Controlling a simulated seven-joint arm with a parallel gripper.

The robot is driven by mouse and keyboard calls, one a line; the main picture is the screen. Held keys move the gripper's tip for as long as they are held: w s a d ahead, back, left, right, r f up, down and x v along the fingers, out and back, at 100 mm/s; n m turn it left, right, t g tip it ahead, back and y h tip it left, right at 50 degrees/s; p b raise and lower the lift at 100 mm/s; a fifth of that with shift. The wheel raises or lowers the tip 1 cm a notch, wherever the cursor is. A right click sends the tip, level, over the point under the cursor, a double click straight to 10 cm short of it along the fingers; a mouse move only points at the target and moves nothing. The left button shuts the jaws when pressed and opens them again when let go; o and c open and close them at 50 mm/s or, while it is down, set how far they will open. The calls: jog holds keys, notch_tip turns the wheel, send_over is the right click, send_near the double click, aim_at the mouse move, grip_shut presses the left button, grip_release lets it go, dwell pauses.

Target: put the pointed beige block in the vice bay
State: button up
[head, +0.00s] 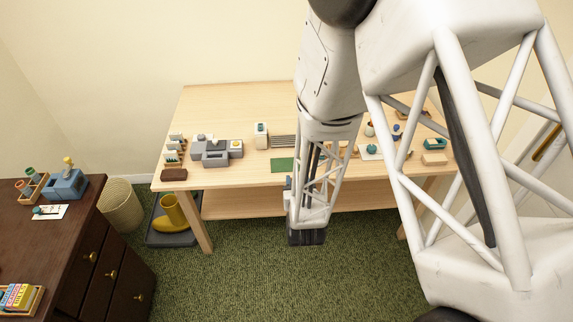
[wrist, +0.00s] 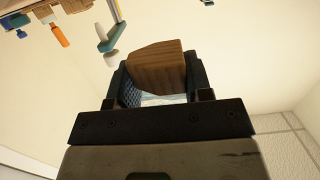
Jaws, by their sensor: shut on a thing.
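My gripper (head: 307,237) hangs in front of the long table's front edge, over the green carpet. In the wrist view my gripper (wrist: 160,95) is shut on a wood-grained block (wrist: 157,68), tan to brown, with a sloping top edge. In the head view this block is not visible. A grey blocky fixture (head: 212,153) with raised parts and recesses stands on the left part of the table; it may be the vice, but I cannot tell which part is its bay.
The long light table (head: 230,100) holds small racks, a green mat (head: 283,165) and a beige block (head: 434,159) at right. A dark cabinet (head: 70,245) with a blue device (head: 66,184) stands left.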

jog(key=shift+s+d, duration=0.25)
jog(key=shift+s, duration=0.2)
jog(key=shift+w, duration=0.15)
send_over(287, 164)
jog(key=s, duration=0.2)
jog(key=shift+w+f, duration=0.1)
jog(key=shift+f, duration=0.6)
jog(key=shift+w, duration=0.6)
jog(key=shift+w+a+f, duration=0.1)
jog(key=shift+w+f, duration=0.15)
jog(key=shift+f, duration=1.4)
jog(key=shift+f, duration=0.1)
jog(key=o, duration=0.9)
